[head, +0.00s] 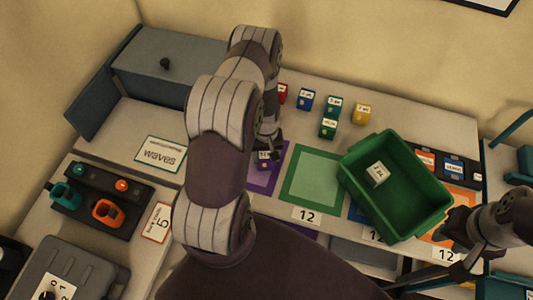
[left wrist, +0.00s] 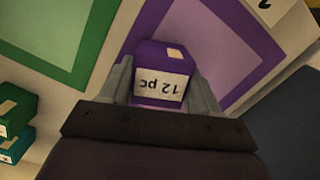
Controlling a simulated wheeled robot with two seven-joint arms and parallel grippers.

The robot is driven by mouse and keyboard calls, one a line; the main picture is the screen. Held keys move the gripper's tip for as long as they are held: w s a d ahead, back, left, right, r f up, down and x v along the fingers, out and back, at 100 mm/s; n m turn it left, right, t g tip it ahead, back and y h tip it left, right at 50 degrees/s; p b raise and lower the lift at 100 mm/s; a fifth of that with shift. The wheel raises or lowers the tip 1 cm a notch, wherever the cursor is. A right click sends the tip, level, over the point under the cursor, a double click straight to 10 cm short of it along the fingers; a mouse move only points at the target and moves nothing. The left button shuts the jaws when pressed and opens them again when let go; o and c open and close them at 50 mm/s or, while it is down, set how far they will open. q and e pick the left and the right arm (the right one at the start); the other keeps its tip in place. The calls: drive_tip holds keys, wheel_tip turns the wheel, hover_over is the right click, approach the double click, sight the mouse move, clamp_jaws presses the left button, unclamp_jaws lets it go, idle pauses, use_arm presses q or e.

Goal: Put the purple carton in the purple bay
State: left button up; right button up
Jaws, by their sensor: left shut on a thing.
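The purple carton (left wrist: 156,52), with a white "12 pc" label, is between the fingers of my left gripper (left wrist: 163,88), which is shut on it. In the head view the carton (head: 265,160) shows small below my left gripper (head: 269,148), partly hidden by my arm. The purple bay (head: 281,158) is a purple-bordered square; its border and lighter middle also show behind the carton in the left wrist view (left wrist: 198,20). The carton appears over the bay; I cannot tell whether it touches the surface. My right gripper (head: 462,240) is beside the green crate, its fingers unclear.
A green crate (head: 432,189) holding a white-labelled item covers part of the blue bay. The green bay (head: 314,178) is bare. Several small red, blue, green and yellow cartons stand at the back. A sign (head: 160,154) and a dark tool tray (head: 128,185) lie left.

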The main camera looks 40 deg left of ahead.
use_arm(q)
drive_tip(key=o, duration=1.1)
